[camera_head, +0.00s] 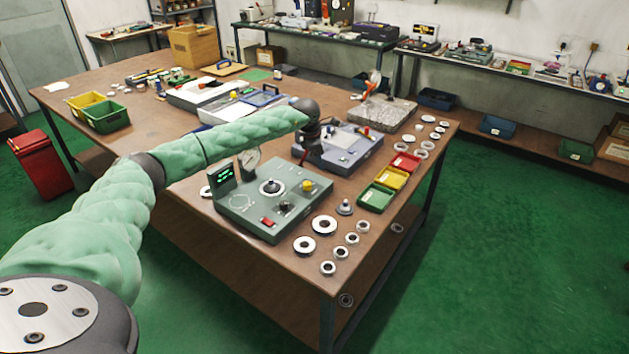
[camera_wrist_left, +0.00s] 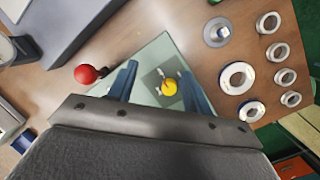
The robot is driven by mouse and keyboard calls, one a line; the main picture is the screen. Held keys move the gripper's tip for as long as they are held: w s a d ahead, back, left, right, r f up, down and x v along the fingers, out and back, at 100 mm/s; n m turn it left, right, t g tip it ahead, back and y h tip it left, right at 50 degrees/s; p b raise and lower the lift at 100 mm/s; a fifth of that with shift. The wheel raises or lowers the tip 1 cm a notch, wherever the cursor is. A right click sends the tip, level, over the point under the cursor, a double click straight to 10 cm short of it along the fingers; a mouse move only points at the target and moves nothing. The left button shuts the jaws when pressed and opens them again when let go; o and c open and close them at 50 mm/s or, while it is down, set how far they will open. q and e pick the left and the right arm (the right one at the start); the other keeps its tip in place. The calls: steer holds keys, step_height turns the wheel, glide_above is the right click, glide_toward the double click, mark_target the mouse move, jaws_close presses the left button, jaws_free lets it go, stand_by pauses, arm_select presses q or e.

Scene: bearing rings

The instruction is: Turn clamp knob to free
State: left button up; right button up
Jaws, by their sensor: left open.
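A grey-green gauge unit (camera_head: 250,210) stands at the near end of the wooden table. It carries a green-lit display, a round dial gauge (camera_head: 250,160), a central spindle (camera_head: 271,187), a red switch (camera_head: 268,222) and a yellow knob (camera_head: 307,186). My left gripper (camera_head: 305,160) hangs pointing down above the back right part of the unit; its fingertips are hard to see there. In the left wrist view its blue fingers (camera_wrist_left: 158,72) are spread and empty. The yellow knob (camera_wrist_left: 169,88) shows between them, apart from both. My right gripper is not in view.
Metal rings (camera_head: 324,225) and a stepped grey part (camera_head: 345,207) lie right of the unit. Red, yellow and green trays (camera_head: 377,197) stand behind them. A blue-grey device (camera_head: 355,148) is just behind my gripper. A red ball (camera_wrist_left: 85,74) shows left of the fingers in the wrist view.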

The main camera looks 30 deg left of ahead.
mark_target(308, 183)
arm_select(q)
steer(key=s+g, duration=0.1)
steer(key=s+a+m, duration=0.1)
steer(key=s, duration=0.1)
steer(key=s+a+g+y, duration=0.1)
steer(key=shift+s+f+g, duration=0.25)
steer(key=shift+f+g, duration=0.05)
steer(key=shift+f, duration=0.05)
steer(key=shift+m, duration=0.3)
steer(key=shift+w+a+f+p, duration=0.1)
steer(key=shift+f+p, duration=0.75)
steer(key=shift+f, duration=1.1)
steer(key=shift+w+f+p, duration=0.1)
steer(key=shift+f+p, duration=0.7)
steer(key=shift+f, duration=1.15)
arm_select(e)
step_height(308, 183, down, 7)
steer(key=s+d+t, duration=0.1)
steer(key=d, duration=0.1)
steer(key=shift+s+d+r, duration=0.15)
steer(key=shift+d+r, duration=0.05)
arm_select(q)
steer(key=c, duration=1)
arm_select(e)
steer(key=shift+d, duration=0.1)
